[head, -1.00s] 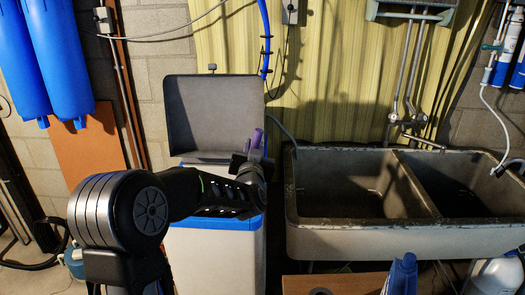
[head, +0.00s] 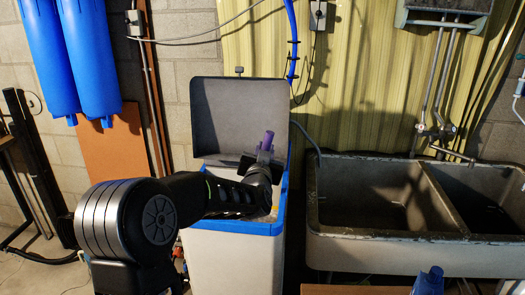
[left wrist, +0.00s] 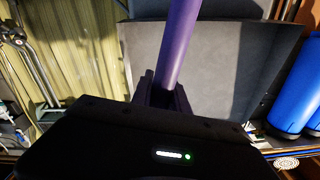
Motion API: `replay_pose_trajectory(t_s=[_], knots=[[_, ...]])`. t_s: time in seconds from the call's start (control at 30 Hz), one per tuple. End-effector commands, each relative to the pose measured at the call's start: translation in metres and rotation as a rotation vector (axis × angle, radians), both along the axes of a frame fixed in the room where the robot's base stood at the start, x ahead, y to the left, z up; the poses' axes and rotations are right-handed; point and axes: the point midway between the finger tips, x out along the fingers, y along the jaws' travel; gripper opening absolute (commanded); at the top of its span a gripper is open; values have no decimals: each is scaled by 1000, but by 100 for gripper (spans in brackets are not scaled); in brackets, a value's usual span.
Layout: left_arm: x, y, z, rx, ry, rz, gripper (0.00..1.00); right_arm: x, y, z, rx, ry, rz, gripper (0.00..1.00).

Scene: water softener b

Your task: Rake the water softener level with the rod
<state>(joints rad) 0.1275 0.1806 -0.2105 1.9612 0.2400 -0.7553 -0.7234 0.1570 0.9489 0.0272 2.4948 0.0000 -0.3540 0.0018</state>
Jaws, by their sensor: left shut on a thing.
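The water softener (head: 222,262) is a pale cabinet with a blue rim. Its grey lid (head: 240,115) stands open at the back. My left arm reaches across from the left, and my left gripper (head: 265,158) is over the softener's open top. It is shut on the purple rod (head: 267,141), whose upper end sticks up above the fingers. In the left wrist view the rod (left wrist: 178,45) runs up from between the fingers, with the grey lid behind. The rod's lower end and the softener's contents are hidden by my arm. My right gripper is not in view.
A double stone sink (head: 345,240) stands close to the right of the softener. Blue cylinders (head: 90,55) hang on the wall at the left. A table edge with a blue object (head: 428,281) is at the bottom right.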

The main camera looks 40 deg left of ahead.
Motion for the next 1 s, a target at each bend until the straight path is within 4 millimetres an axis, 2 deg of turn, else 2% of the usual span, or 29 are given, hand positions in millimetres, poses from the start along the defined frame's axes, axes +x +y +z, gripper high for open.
replay_pose_trajectory(t_s=[0.7, 1.0], knots=[[57, -52, 2, 1, 0, -2, 0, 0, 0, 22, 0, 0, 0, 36], [61, -56, 0, 0, 1, -3, 0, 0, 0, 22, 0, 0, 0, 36]])
